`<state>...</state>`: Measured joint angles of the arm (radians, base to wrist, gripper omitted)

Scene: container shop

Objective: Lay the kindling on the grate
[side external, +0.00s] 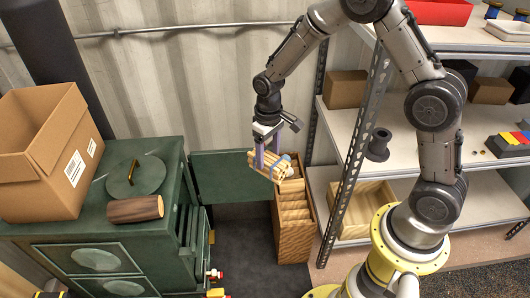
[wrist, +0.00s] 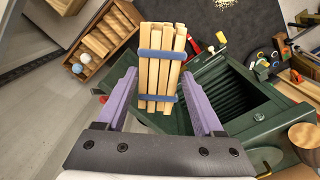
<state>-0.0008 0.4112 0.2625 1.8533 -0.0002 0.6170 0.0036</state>
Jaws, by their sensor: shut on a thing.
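The kindling (side external: 265,168) is a bundle of pale wooden sticks with blue bands around it. My gripper (side external: 268,158) is shut on it and holds it in the air, above and beside the wooden crate. In the wrist view, the kindling (wrist: 153,92) sits between the two purple fingers of my gripper (wrist: 160,77). The green stove (side external: 110,240) stands at the left with its door (side external: 235,177) swung open. In the wrist view, the stove (wrist: 262,110) shows a dark ribbed opening to the right of the kindling. I cannot make out the grate clearly.
A slotted wooden crate (side external: 293,235) stands between stove and shelves. A cardboard box (side external: 45,150) and a log (side external: 135,208) lie on the stove top. Shelves (side external: 430,130) fill the right. Small tools (wrist: 290,60) lie on the floor near the stove. Dark floor before the stove is mostly clear.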

